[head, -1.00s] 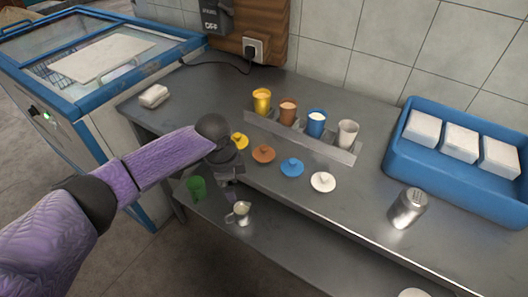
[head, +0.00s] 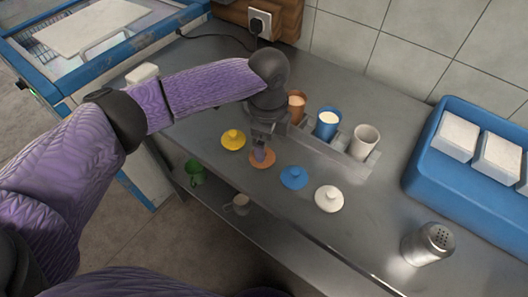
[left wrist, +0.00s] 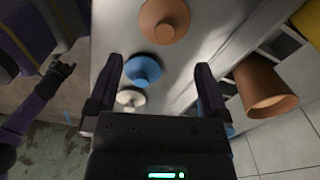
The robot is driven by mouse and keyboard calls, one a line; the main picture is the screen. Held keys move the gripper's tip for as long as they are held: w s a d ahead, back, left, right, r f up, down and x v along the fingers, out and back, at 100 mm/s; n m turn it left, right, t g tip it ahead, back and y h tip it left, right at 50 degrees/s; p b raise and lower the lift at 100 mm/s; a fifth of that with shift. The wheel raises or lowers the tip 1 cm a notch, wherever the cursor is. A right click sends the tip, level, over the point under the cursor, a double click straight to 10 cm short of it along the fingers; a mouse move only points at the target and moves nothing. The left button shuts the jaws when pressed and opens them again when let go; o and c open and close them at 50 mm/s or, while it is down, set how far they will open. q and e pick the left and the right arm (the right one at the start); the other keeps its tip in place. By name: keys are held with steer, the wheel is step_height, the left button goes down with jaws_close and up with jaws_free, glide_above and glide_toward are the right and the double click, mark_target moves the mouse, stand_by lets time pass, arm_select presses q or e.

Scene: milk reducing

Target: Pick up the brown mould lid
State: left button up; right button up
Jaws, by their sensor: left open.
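The brown mould lid (head: 271,162) lies on the grey counter, between the yellow lid (head: 233,139) and the blue lid (head: 294,177). My left gripper (head: 262,150) is over the brown lid in the head view and partly covers it; I cannot tell whether it touches. In the left wrist view, my left gripper (left wrist: 161,70) is open and empty. There the brown lid (left wrist: 165,20) shows at the top, beyond the fingertips, and the blue lid (left wrist: 142,70) appears between the fingers. My right gripper seems to show as a small dark shape at the left wrist view's left; its jaws are unclear.
A white lid (head: 329,198) lies right of the blue one. A rack behind holds a brown cup (head: 297,104), a blue cup (head: 327,124) and a white cup (head: 363,141). A metal shaker (head: 428,244) and blue crate (head: 424,165) stand right. A green cup (head: 195,172) is below the counter.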

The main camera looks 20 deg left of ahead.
arm_select(q)
steer(key=f+b, duration=0.1)
steer(key=f, duration=0.2)
steer(key=a+f+b, duration=0.1)
steer(key=f, duration=0.2)
steer(key=shift+w+a, duration=0.1)
steer(key=shift+w, duration=0.1)
steer(key=shift+f, duration=0.15)
steer(key=c, duration=0.9)
